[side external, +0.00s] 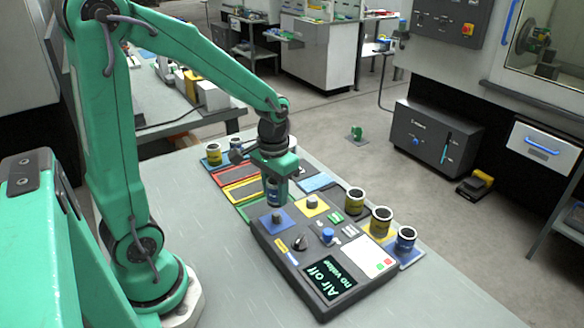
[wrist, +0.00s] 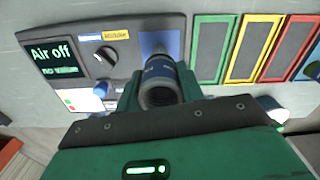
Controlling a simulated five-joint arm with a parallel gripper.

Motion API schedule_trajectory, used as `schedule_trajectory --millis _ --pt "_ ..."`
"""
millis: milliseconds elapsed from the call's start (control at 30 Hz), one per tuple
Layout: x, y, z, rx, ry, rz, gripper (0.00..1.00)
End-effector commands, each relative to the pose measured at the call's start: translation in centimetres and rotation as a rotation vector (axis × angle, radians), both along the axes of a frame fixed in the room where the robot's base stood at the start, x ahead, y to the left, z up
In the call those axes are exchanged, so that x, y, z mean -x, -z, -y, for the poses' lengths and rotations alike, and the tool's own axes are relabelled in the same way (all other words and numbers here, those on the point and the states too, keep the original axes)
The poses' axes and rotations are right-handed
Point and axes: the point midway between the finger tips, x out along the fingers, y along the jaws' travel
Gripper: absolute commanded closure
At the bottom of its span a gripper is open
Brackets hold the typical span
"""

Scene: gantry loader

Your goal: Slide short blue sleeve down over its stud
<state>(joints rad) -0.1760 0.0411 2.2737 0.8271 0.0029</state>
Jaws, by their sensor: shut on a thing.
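My gripper (side external: 273,184) is shut on a blue sleeve (side external: 273,196) with a dark ring end, held upright above the panel. Below it, a grey stud (side external: 277,217) stands on a blue square (side external: 288,222) at the near left of the dark control panel. The sleeve appears just above this stud, with a small gap. In the wrist view, the sleeve (wrist: 160,82) sits between the jaws (wrist: 160,92) and I look at its open end. Part of the blue square (wrist: 152,40) shows beyond it, while the stud there is hidden.
The panel has a yellow square (side external: 311,207) with another stud, a black knob (side external: 299,243), a blue button (side external: 327,235) and a screen reading "Air off" (side external: 329,277). Yellow and blue sleeves stand at its right (side external: 381,221) and at the far left (side external: 214,153). Coloured trays (side external: 240,188) lie behind.

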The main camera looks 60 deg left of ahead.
Motion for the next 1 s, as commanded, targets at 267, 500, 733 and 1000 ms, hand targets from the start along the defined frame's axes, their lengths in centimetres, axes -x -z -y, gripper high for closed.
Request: schedule_trajectory --millis 267,500,733,1000 --pt "0.0 2.0 0.0 0.000 0.000 -0.001 0.92" --pt "0.0 3.7 0.0 0.000 0.000 -0.002 0.92" --pt "0.0 5.0 0.0 0.000 0.000 -0.001 0.92" --pt "0.0 5.6 0.0 0.000 0.000 0.001 0.92"
